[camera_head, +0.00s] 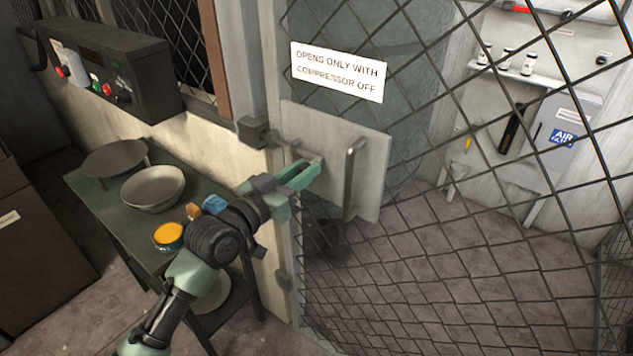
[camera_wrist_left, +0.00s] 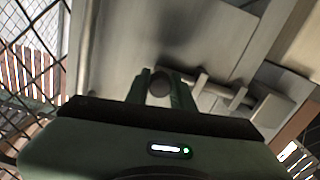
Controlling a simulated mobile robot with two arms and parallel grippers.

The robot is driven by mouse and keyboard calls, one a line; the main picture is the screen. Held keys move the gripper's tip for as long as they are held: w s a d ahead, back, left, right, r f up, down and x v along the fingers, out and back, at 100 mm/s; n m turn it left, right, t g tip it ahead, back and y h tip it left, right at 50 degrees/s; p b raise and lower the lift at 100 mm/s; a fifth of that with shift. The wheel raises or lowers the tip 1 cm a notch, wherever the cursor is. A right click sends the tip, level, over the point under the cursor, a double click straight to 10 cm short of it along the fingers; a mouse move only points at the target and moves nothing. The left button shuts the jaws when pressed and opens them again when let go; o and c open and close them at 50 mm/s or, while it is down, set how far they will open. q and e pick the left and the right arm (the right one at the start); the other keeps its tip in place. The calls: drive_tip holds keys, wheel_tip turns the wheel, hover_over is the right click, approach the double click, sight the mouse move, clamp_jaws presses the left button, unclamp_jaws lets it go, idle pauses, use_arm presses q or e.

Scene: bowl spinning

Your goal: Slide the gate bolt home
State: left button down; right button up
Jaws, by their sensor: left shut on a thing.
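The bolt (camera_head: 288,146) is a grey metal bar lying across the gap between the mesh gate's pale plate (camera_head: 372,190) and the post. It also shows in the wrist view (camera_wrist_left: 218,88), passing a small bracket toward a block-shaped keeper (camera_wrist_left: 267,113). The keeper shows on the post in the head view (camera_head: 252,132). The bar's end appears to reach the keeper, but I cannot tell whether it is inside. My left gripper (camera_head: 306,170) is shut on the bolt's round dark knob (camera_wrist_left: 160,88), one finger on each side. My right gripper is not in view.
A vertical handle (camera_head: 350,180) stands on the gate plate beside my left gripper. A sign (camera_head: 338,72) hangs on the mesh above. At left, a green table (camera_head: 104,212) holds bowls and an orange-yellow tin (camera_head: 168,236), below a control box (camera_head: 105,70).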

use_arm(q)
drive_tip(key=w+a+b, duration=0.1)
drive_tip(key=w+a, duration=0.1)
drive_tip(key=a, duration=0.1)
drive_tip(key=shift+w+a, duration=0.1)
drive_tip(key=shift+w, duration=0.1)
drive_tip(key=c, duration=1.5)
unclamp_jaws()
drive_tip(key=shift+a, duration=0.1)
drive_tip(key=o, duration=0.3)
drive_tip(key=shift+w+a, duration=0.1)
drive_tip(key=shift+a, duration=0.05)
